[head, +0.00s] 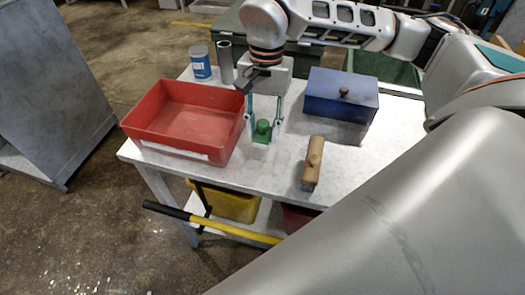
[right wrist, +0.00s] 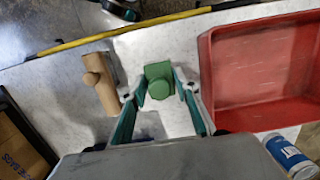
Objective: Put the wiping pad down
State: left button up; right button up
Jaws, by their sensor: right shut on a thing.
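In the right wrist view the pad (right wrist: 158,82) sits between the two fingertips (right wrist: 160,88). It is at or very near the table top; I cannot tell whether its underside touches. My left gripper is not in view.
The red tray (head: 158,147) stands close on the left. A wooden block with a peg (head: 312,165) lies to the right, and a blue lidded box (head: 330,106) behind it. A blue-and-white can (head: 200,65) and a grey cylinder (head: 226,62) stand at the back. Bare table (head: 245,176) lies in front.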

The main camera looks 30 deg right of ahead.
aim_at(262, 163)
jog(key=shift+f, duration=4.35)
jog(key=shift+f, duration=0.1)
jog(key=shift+f, duration=0.1)
jog(key=o, duration=1.2)
jog(key=r, duration=0.8)
jog(key=w+d+r, duration=0.1)
jog(key=r, duration=0.3)
jog(key=shift+r, duration=0.15)
